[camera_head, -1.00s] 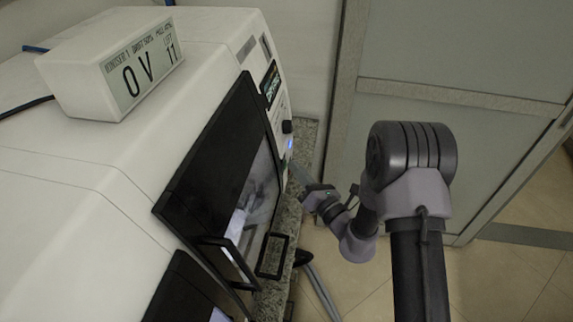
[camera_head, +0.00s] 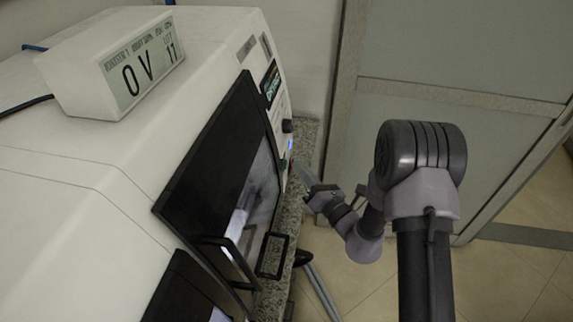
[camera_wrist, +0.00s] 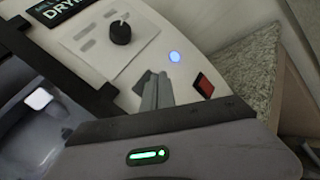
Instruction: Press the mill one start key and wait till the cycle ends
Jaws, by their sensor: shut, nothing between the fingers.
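The white machine (camera_head: 205,38) on the left carries a side control panel with a black knob (camera_wrist: 120,32), a round blue-lit light or button (camera_wrist: 175,57) and a red square key (camera_wrist: 203,85). A small green key (camera_head: 284,163) shows below the blue light in the head view; my fingers seem to hide it in the wrist view. My gripper (camera_wrist: 153,90) is shut and empty, its tips close to the panel between the knob and the red key. Contact cannot be told. The panel label reads "DRY…" in the wrist view (camera_wrist: 58,10); no mill name is readable there.
A black-framed door (camera_head: 196,165) with a handle (camera_head: 228,258) fills the machine's front. A granite counter edge (camera_head: 293,215) runs below. A grey partition (camera_head: 450,60) stands behind my arm.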

